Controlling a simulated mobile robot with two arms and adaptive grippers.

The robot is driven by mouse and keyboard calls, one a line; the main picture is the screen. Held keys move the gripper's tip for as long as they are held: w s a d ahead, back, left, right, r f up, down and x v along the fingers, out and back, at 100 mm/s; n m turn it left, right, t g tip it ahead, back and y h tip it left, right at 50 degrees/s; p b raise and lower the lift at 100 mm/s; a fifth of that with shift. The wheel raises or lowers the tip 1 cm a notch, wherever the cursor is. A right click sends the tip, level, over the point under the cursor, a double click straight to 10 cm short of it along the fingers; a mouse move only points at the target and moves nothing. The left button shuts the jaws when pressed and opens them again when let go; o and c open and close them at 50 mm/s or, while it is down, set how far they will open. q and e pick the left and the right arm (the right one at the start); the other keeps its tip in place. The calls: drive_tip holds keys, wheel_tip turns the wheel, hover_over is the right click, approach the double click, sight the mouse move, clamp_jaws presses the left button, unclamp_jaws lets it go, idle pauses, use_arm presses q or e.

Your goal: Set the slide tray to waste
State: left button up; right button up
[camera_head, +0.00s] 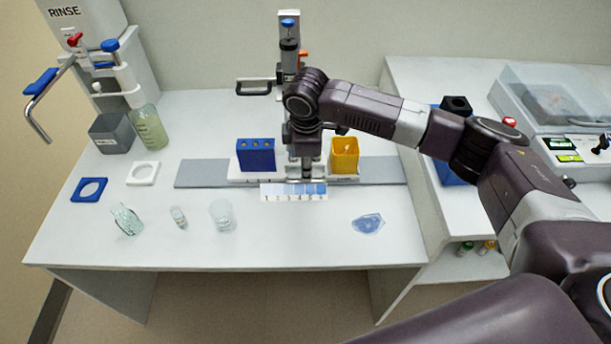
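The slide tray (242,178) is a low white carriage on a long grey rail (203,173) near the table's middle. A blue block with holes in its top (256,156) stands on its left part, and a yellow open-topped square cup (344,157) stands to the right. My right gripper (306,177) points down between the blue block and the yellow cup, at the tray, in front of the dispenser stand. My arm hides the tray's middle; finger opening and contact are unclear. My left gripper is out of view.
A numbered blue colour strip (293,191) lies before the rail. The dispenser stand (290,45) rises behind. A clear blue piece (368,223) lies front right.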

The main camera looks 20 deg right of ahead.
sight(293, 163)
drive_tip(key=f, duration=0.3)
drive_tip(key=w+f, duration=0.1)
drive_tip(key=f, duration=0.1)
drive_tip(key=shift+d+f, duration=0.1)
drive_tip(key=shift+f, duration=0.2)
clamp_jaws()
